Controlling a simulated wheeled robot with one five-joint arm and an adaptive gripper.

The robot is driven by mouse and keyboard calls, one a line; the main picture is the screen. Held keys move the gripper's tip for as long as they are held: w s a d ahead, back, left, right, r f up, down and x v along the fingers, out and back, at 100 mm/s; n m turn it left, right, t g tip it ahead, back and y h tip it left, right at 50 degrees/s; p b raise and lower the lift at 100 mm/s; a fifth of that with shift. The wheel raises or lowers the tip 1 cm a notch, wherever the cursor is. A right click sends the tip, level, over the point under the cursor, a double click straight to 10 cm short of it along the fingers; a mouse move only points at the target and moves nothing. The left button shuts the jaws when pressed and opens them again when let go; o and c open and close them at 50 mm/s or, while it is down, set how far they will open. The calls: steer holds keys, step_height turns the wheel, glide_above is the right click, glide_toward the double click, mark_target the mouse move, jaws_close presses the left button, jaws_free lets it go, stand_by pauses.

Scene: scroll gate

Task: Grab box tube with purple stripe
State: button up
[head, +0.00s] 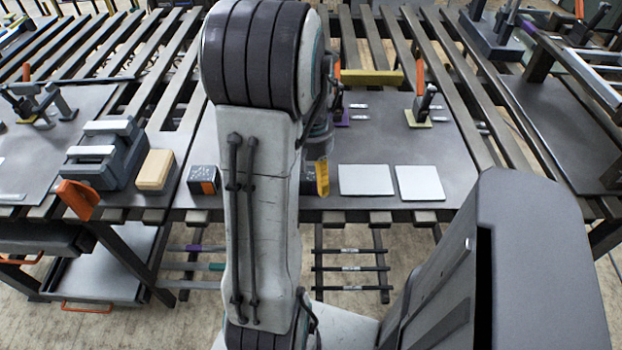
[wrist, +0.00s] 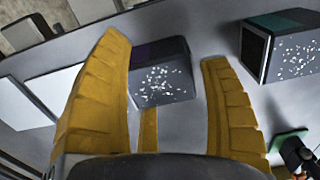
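In the wrist view, a dark grey box tube with a purple stripe (wrist: 160,78) lies on the grey table top. Its near face has white flecks. My gripper (wrist: 166,50) is open, with yellow fingers to the left and right of this tube in the picture. A gap shows between the tube and the right finger; I cannot tell whether the left finger touches it. In the head view, a yellow finger of my gripper (head: 322,178) shows beside my arm, over the table. My arm hides much of the area around it there.
A similar box tube with a teal stripe (wrist: 283,45) lies to the right in the wrist view. Two light plates (head: 366,180) lie near the table's front edge. A tan block (head: 155,170) and a dark grey vise (head: 108,155) stand left. A clamp with orange handle (head: 420,95) stands behind.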

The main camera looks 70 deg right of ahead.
steer(key=c, duration=1)
steer(key=shift+r, duration=0.1)
